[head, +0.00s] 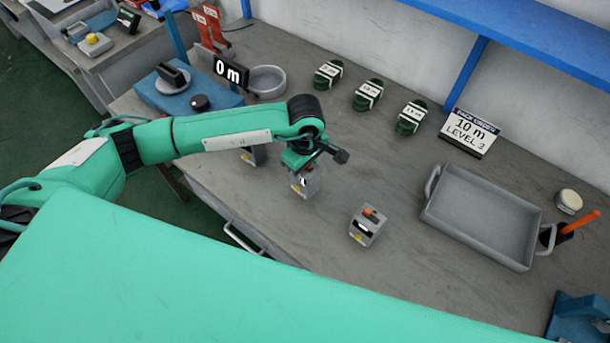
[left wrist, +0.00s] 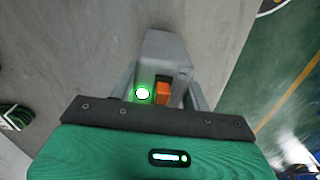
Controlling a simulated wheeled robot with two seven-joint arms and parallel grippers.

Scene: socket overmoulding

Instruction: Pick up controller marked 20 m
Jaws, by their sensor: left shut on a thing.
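My left gripper (head: 303,168) is shut on a grey controller (head: 305,184) near the front edge of the bench. In the left wrist view the controller (left wrist: 168,58) sits between the fingers, with a lit green lamp and an orange switch. A second grey controller (head: 366,228) with an orange knob and a yellow spot stands on the bench to the right. A third one (head: 254,155) is partly hidden behind my left arm. Their markings are too small to read. I cannot tell whether the held controller touches the bench. My right gripper is not in view.
A grey tray (head: 437,222) lies empty at the right. Several green bundles (head: 367,95) and a "10 m LEVEL 3" sign (head: 469,132) stand at the back. A "0 m" sign (head: 231,72) and a round dish (head: 267,93) are back left.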

